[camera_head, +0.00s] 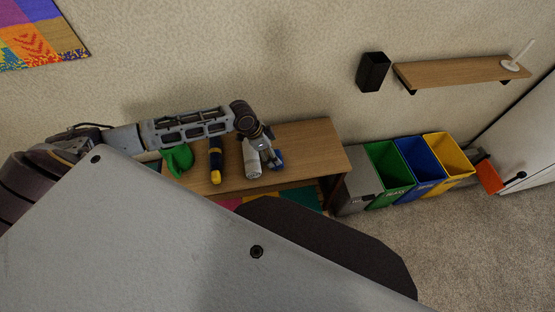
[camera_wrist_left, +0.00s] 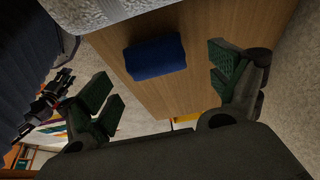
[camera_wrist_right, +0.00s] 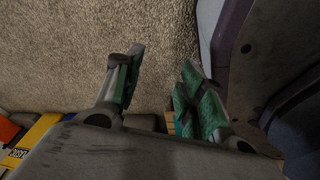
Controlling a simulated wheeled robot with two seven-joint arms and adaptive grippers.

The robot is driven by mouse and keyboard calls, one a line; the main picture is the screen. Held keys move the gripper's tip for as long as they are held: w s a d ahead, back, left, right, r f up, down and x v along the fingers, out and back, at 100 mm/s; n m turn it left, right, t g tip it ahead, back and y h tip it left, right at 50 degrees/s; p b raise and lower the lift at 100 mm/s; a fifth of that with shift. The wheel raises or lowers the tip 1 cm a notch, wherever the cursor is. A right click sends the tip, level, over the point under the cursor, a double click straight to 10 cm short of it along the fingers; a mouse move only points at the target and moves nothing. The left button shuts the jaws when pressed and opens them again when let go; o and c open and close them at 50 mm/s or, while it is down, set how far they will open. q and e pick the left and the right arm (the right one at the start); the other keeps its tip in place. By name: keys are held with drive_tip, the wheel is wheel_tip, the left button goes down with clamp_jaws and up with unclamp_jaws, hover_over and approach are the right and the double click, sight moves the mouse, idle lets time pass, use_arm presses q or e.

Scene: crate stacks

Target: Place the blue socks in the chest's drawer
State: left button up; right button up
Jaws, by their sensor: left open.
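The blue socks look like a folded dark blue bundle (camera_wrist_left: 155,58) on a wooden top in the left wrist view. In the head view a small blue patch (camera_head: 277,160) of them shows beside my left gripper (camera_head: 262,152). My left gripper is open above the wooden top, with its fingers apart on either side of the bundle and nothing between them gripped. The wooden furniture (camera_head: 315,145) may be the chest; I cannot make out its drawer. My right gripper (camera_wrist_right: 165,88) is open and empty over carpet in the right wrist view.
A green item (camera_head: 178,160) and a dark blue and yellow item (camera_head: 215,165) lie on the wooden top. Grey, green (camera_head: 388,172), blue (camera_head: 420,163) and yellow (camera_head: 448,155) bins stand to its right. A wall shelf (camera_head: 460,72) hangs above. Carpet lies clear in front.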

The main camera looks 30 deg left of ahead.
use_arm(q)
drive_tip(key=shift+f, duration=0.1)
use_arm(e)
drive_tip(key=shift+s, duration=0.15)
use_arm(q)
drive_tip(key=shift+d+f, duration=0.25)
drive_tip(key=shift+f, duration=0.25)
drive_tip(key=x, duration=0.2)
drive_tip(key=shift+w+d+f+b, duration=0.1)
drive_tip(key=shift+d+f+b, duration=0.1)
drive_tip(key=shift+d+b, duration=0.15)
drive_tip(key=shift+w+d+f, duration=0.15)
drive_tip(key=shift+w+f, duration=0.05)
drive_tip(key=shift+f, duration=0.4)
use_arm(e)
drive_tip(key=shift+w+a+r, duration=0.1)
drive_tip(key=shift+w+a, duration=0.4)
drive_tip(key=shift+a, duration=0.15)
use_arm(q)
drive_tip(key=c, duration=0.9)
drive_tip(key=shift+c, duration=0.5)
use_arm(e)
drive_tip(key=shift+w+d+r, duration=0.1)
drive_tip(key=shift+w+d, duration=0.1)
drive_tip(key=shift+w, duration=0.25)
drive_tip(key=shift+w+d+r, duration=0.1)
drive_tip(key=shift+w+d, duration=0.05)
drive_tip(key=shift+w, duration=0.25)
use_arm(q)
drive_tip(key=shift+r, duration=0.15)
